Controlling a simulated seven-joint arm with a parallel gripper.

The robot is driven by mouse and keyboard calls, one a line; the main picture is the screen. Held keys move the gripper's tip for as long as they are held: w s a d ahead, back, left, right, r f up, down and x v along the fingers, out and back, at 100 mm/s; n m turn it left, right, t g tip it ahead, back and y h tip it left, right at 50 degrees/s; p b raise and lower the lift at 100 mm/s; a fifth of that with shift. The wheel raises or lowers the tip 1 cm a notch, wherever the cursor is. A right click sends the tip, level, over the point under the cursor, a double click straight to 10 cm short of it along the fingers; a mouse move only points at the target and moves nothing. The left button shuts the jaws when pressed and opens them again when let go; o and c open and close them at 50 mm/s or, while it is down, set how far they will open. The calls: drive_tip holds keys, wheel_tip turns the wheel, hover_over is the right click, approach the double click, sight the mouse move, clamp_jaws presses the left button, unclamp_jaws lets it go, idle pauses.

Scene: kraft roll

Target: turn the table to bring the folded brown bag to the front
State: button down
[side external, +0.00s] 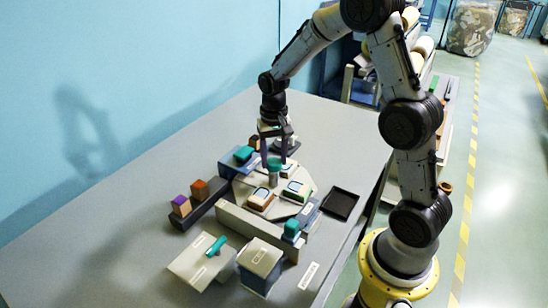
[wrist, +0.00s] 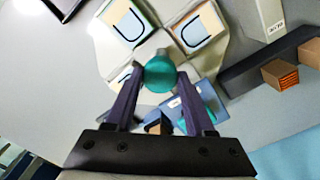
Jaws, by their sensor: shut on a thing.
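The pale, many-sided turntable (side external: 272,213) lies mid-table, with a teal knob (side external: 274,164) standing at its centre. My gripper (side external: 273,150) points down over it. In the wrist view, my fingertips (wrist: 160,75) close on both sides of the teal knob (wrist: 160,72). Two flat items with dark U-shaped marks lie on the turntable: a brown-edged one (side external: 261,200) toward the front left and a green-edged one (side external: 295,191) to the right. The brown-edged one may be the folded brown bag; its label is too small to read. The turntable's far side is partly hidden by my gripper.
A pale low wall (side external: 250,228) stands close in front of the turntable. A dark rail with purple-topped (side external: 181,206) and orange (side external: 200,190) blocks is at left. A teal block (side external: 243,154) sits behind. A black tray (side external: 340,204) lies right. Pale boxes (side external: 201,262) stand in front.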

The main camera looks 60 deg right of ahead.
drive_tip(key=shift+n, duration=2.4)
drive_tip(key=shift+r+n, duration=0.1)
drive_tip(key=shift+n, duration=6.3)
drive_tip(key=shift+c, duration=1.3)
unclamp_jaws()
